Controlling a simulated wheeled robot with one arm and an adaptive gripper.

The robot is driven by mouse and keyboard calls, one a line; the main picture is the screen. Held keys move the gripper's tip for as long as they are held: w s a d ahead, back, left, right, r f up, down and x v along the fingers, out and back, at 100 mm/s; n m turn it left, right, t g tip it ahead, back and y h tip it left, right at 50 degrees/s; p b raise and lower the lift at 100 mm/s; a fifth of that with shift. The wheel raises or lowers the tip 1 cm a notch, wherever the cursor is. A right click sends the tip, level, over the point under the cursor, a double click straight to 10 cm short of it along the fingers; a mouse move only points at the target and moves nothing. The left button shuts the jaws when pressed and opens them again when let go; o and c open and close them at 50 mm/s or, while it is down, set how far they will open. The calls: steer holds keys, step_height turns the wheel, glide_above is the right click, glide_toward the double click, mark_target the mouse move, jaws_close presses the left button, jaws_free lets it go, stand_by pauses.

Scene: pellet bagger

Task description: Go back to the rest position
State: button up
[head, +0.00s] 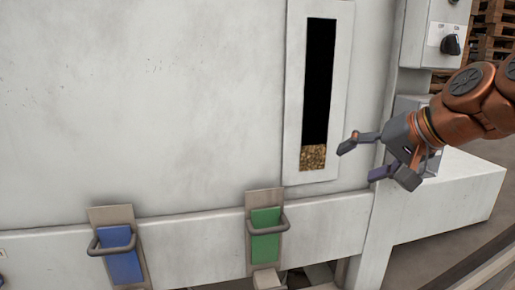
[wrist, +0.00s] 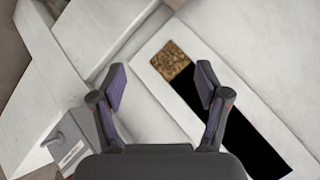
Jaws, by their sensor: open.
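My gripper (head: 362,162) is at the right in the head view, in front of the white machine panel (head: 140,100) and just right of the sight window's lower end. Its fingers are spread apart with nothing between them. In the wrist view my gripper (wrist: 160,88) shows both fingers apart and empty. The tall dark sight window (head: 318,85) has brown pellets (head: 313,157) at its bottom. The pellets (wrist: 171,60) also show in the wrist view, beyond and between the fingers.
Below the panel are a blue plate with a handle (head: 122,262) and a green plate with a handle (head: 265,240). A control box with a black knob (head: 451,45) is at the upper right, near my arm. A white beam (head: 450,195) juts out at the right. Wooden pallets (head: 492,35) stand behind.

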steer(key=s+a+f+n+g+h+p, duration=0.1)
steer(key=s+a+f+g, duration=0.15)
steer(key=f, duration=0.25)
steer(key=s+a+f+g+p, duration=0.1)
steer(key=s+a+f, duration=0.1)
steer(key=s+f, duration=0.25)
steer(key=s+d+f+n+g+h+p, duration=0.2)
steer(key=s+f+g, duration=0.4)
steer(key=s+f, duration=1)
steer(key=s+d+h, duration=0.1)
steer(key=s+h, duration=0.1)
steer(key=s, duration=0.2)
steer(key=shift+s+f+n+h+p, duration=0.3)
steer(key=shift+f+n+h, duration=0.1)
